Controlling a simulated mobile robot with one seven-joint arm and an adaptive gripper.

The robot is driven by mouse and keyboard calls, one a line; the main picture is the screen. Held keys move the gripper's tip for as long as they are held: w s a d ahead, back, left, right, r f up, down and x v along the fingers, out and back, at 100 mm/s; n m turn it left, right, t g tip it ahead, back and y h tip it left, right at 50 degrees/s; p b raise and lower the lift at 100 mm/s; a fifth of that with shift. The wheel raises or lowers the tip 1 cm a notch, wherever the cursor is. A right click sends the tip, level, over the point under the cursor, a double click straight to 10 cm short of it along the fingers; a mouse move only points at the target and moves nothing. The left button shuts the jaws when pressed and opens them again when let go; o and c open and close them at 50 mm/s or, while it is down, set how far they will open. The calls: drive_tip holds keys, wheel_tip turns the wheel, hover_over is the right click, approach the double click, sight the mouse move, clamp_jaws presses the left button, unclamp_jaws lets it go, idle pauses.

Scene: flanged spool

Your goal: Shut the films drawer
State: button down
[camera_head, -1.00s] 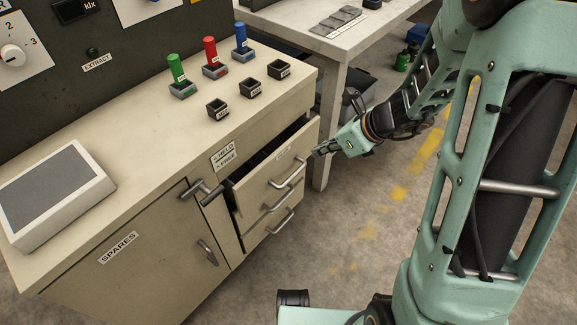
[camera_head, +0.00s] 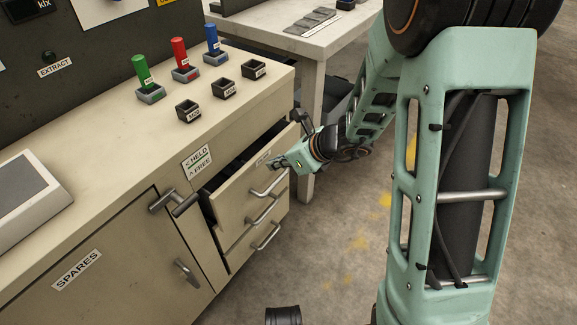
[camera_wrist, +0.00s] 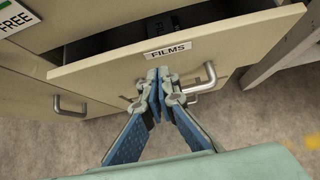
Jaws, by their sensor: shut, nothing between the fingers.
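The films drawer (camera_head: 246,188) is the top drawer of the cabinet's right stack and stands partly pulled out, with its dark inside showing behind the front. In the wrist view its front (camera_wrist: 215,43) carries a FILMS label (camera_wrist: 168,49) and a bar handle (camera_wrist: 205,80). My gripper (camera_head: 275,163) is shut and empty at the drawer front. In the wrist view the closed fingertips (camera_wrist: 158,74) lie just below the label and left of the handle, not around it. I cannot tell whether they touch the front.
A HELD/FREE plate (camera_head: 197,162) and a lever (camera_head: 174,202) are left of the drawer. Two more drawers sit below. The SPARES door (camera_head: 105,270) is shut. Coloured pegs and small bins stand on the worktop (camera_head: 110,150). Open floor (camera_head: 330,270) lies right of the cabinet.

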sight(256, 156)
drive_tip(key=shift+w+a+r, duration=0.1)
drive_tip(key=shift+w+a, duration=0.3)
drive_tip(key=shift+a, duration=0.2)
drive_tip(key=shift+w+a, duration=0.4)
drive_tip(key=shift+a, duration=0.15)
drive_tip(key=shift+w+a, duration=0.75)
drive_tip(key=shift+a, duration=0.35)
drive_tip(key=shift+d, duration=0.1)
